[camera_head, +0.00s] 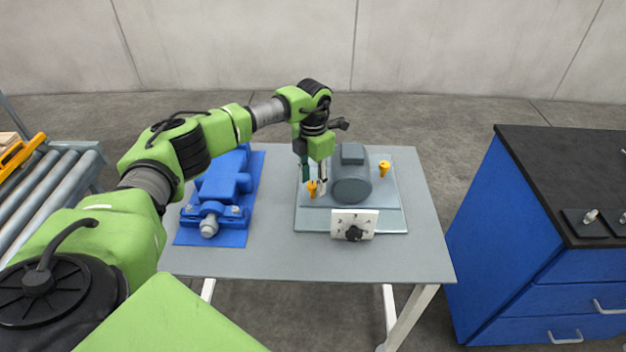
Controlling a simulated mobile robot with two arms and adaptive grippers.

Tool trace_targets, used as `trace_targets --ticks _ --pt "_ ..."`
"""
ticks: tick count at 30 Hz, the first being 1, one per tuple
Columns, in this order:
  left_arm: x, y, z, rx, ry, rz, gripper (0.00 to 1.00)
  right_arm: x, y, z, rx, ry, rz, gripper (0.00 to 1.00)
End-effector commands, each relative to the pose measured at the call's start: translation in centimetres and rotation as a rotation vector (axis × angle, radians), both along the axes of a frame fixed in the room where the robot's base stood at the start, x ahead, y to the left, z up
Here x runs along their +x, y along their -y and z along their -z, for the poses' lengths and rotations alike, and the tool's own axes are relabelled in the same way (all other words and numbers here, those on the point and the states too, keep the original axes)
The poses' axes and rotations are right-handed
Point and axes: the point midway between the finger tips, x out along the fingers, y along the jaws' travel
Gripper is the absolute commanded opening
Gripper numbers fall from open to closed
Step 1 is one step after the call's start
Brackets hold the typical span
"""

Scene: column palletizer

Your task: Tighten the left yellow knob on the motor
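The grey motor (352,178) sits on a light grey base plate (385,218) on the table. The left yellow knob (312,188) stands at the motor's left side. The right yellow knob (384,168) is on the motor's right side, with nothing near it. My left gripper (315,190) points down from above at the left knob, its fingers around or just beside it. The fingers are small here, and whether they touch the knob cannot be told. My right gripper is out of view.
A blue machine (222,185) on a blue plate is left of the motor. A white dial panel (354,224) with a black knob stands in front of the motor. The grey table (270,255) is clear at its front. A blue cabinet (510,225) is at right, a roller conveyor (45,195) at left.

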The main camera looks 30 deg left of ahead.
Motion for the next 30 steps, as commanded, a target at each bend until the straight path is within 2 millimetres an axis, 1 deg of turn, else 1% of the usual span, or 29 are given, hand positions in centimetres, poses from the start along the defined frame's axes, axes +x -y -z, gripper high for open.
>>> trace_targets --ticks 1,5,8,15,18,21,25,30 --pt "0.0 0.0 -0.1 0.000 0.000 0.000 0.38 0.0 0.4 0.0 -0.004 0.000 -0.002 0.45" --pt "0.1 0.0 -1.1 0.000 0.001 0.000 0.38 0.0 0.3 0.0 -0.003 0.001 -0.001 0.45" --pt "0.1 0.0 -2.8 0.000 0.003 0.001 0.38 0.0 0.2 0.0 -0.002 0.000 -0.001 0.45" --pt "0.1 0.0 -8.0 0.000 0.004 0.000 0.38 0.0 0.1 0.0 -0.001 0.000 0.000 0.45" --pt "0.1 0.0 -9.7 -0.001 0.003 0.000 0.38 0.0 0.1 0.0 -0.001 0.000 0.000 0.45" --pt "0.1 0.0 -11.0 0.000 0.002 0.000 0.38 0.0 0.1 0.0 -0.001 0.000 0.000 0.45" --pt "0.0 0.0 -11.8 0.000 0.000 0.000 0.38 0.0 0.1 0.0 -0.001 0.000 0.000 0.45" --pt "0.0 0.0 -12.0 0.000 0.000 0.000 0.38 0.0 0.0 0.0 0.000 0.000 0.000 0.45"
